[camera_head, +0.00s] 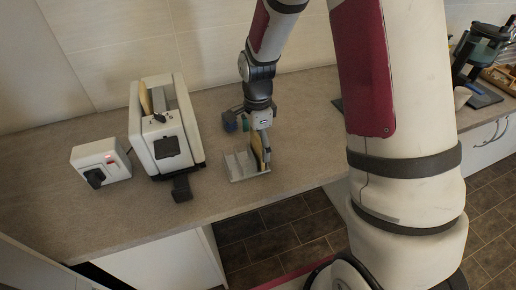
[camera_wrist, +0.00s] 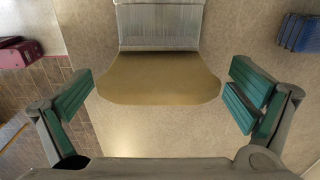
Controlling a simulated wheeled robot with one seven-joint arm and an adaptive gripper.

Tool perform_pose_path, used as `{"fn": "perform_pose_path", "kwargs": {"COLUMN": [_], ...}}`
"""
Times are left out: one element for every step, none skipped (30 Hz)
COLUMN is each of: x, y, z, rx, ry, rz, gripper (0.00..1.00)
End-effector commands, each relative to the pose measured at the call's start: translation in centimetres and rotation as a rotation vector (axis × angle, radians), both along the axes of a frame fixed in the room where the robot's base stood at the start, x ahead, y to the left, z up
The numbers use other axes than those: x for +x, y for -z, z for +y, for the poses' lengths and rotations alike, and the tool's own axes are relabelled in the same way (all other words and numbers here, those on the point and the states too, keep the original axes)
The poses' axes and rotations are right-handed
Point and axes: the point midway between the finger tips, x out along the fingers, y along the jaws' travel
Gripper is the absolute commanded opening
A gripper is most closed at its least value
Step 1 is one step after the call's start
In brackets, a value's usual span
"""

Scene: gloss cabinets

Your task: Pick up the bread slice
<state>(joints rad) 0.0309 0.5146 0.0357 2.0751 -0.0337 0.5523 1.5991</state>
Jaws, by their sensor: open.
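A tan bread slice (camera_head: 256,149) stands upright in a small light-grey rack (camera_head: 238,167) on the counter. In the wrist view the bread slice (camera_wrist: 160,78) shows its rounded edge, with the ribbed grey rack (camera_wrist: 158,25) beyond it. My gripper (camera_head: 263,145) is low over the rack, at the slice's side in the head view. In the wrist view my gripper (camera_wrist: 162,90) is open, with one green-padded finger on each side of the slice. Gaps show between both pads and the bread. The slice's lower part is hidden.
A white toaster (camera_head: 165,140) with a tan slice (camera_head: 145,97) in its slot stands left of the rack. A white box with a black plug (camera_head: 100,163) is farther left. A blue item (camera_wrist: 298,32) lies beside the rack. The counter's front edge is close to the rack.

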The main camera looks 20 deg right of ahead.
Motion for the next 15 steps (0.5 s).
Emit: {"fn": "perform_pose_path", "kwargs": {"x": [-0.4, -0.3, -0.2, -0.2, -0.2, -0.2, -0.1, -0.1, -0.1, -0.1, -0.1, -0.1, -0.1, -0.1, -0.1], "y": [0.7, 1.1, 1.6, 1.9, 2.1, 2.3, 2.5, 2.5, 2.6, 2.6, 2.6, 2.6, 2.6, 2.6, 2.6], "z": [0.1, 0.0, 0.0, 0.0, 0.1, 0.1, 0.1, 0.1, 0.1, 0.1, 0.1, 0.1, 0.1, 0.1, 0.1], "rx": [0.001, 0.000, 0.000, 0.000, 0.000, 0.000, 0.000, 0.000, 0.000, 0.000, 0.000, 0.000, 0.000, 0.000, 0.000], "ry": [0.002, 0.002, 0.002, 0.001, 0.001, 0.000, 0.000, 0.000, 0.000, 0.000, 0.000, 0.000, 0.000, 0.000, 0.000], "rz": [0.005, 0.004, 0.003, 0.003, 0.002, 0.001, 0.001, 0.001, 0.000, 0.000, 0.000, 0.000, 0.000, 0.000, 0.000], "gripper": [1.00, 1.00, 1.00, 1.00, 1.00, 1.00, 1.00, 1.00, 1.00, 1.00, 1.00, 1.00, 1.00, 1.00, 0.95]}}
